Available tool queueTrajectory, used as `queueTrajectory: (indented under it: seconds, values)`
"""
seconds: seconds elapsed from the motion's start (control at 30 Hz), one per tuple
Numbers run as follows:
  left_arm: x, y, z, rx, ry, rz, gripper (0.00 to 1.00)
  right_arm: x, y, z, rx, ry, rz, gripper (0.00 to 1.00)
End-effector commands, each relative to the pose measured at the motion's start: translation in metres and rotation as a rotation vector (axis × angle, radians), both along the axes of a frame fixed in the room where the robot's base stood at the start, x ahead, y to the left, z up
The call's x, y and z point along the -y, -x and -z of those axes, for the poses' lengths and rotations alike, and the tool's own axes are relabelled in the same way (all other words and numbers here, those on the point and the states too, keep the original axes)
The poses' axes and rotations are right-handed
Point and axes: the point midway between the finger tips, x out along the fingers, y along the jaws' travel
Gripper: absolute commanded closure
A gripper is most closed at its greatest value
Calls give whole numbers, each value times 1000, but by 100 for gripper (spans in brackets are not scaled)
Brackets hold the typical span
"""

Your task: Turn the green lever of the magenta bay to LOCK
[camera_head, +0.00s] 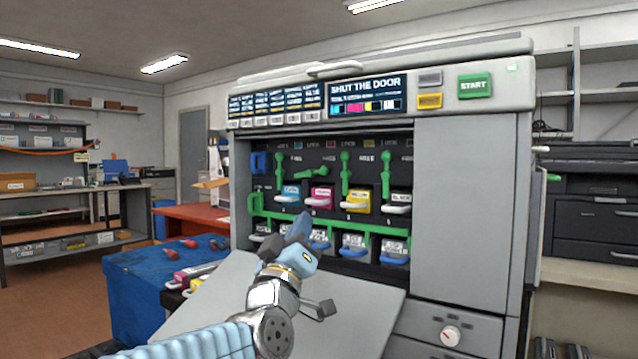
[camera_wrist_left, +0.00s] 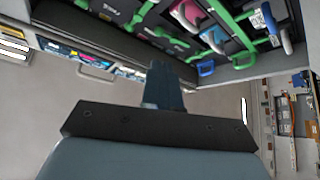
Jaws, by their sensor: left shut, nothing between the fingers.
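The magenta bay in the head view holds a magenta cartridge (camera_head: 319,197) with a white handle. Its green lever (camera_head: 310,172) lies roughly sideways above the cartridge, while the cyan lever (camera_head: 279,165), yellow lever (camera_head: 346,172) and black lever (camera_head: 386,174) stand roughly upright. My left gripper (camera_head: 302,224) is shut and empty, in front of the machine, below and left of the magenta cartridge, apart from the lever. In the left wrist view its fingers (camera_wrist_left: 163,80) point towards the bays, where the magenta cartridge (camera_wrist_left: 185,14) shows at the top. My right gripper is out of view.
A green rail (camera_head: 330,222) crosses below the cartridges, above a lower row of blue-handled units (camera_head: 353,243). The open door (camera_head: 365,310) slopes out below the bays. The display (camera_head: 366,93) reads "SHUT THE DOOR".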

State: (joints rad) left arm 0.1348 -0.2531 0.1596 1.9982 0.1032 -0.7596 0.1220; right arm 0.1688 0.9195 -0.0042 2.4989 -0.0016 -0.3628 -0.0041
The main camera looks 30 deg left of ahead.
Motion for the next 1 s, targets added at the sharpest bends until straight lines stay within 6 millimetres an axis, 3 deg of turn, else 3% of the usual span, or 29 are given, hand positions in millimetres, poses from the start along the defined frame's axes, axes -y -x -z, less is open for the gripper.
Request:
queueTrajectory:
  seconds: [0.27, 0.7, 1.0]
  values:
    - [-6, -24, -16, -1, 0, 0, 100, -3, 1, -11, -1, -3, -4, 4]
    - [-25, -98, -62, -1, 0, 0, 100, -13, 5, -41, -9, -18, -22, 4]
    - [-30, -117, -70, -1, 0, 0, 100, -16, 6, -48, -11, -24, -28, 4]
